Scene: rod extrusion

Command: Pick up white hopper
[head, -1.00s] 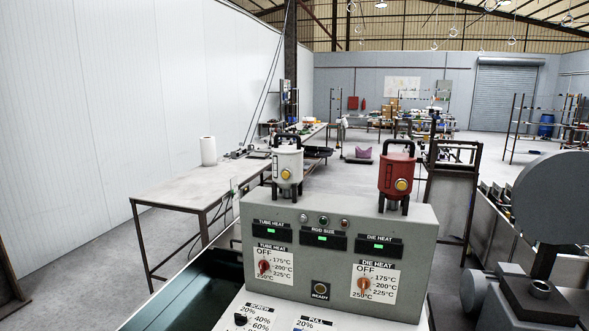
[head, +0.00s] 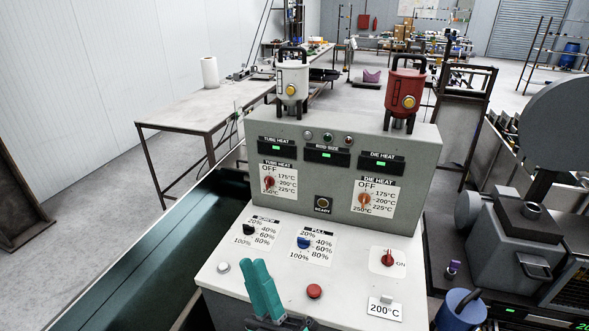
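The white hopper (head: 292,84) stands upright on top of the grey control cabinet (head: 425,158), at its left end. It has a black handle on top, a yellow round button on its front and dark legs. My gripper (head: 256,264) shows at the bottom of the view as teal fingers close together. It is over the lower white panel, apart from the hopper and well below it in the picture. The fingers overlap in this view, so I cannot tell whether they are open or shut. No object shows between them.
A red hopper (head: 405,92) stands at the cabinet's right end. The sloping white panel (head: 345,272) has knobs and buttons. A grey machine (head: 515,240) and a blue cup (head: 461,310) are at right. A table (head: 190,112) with a paper roll (head: 209,73) stands behind left.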

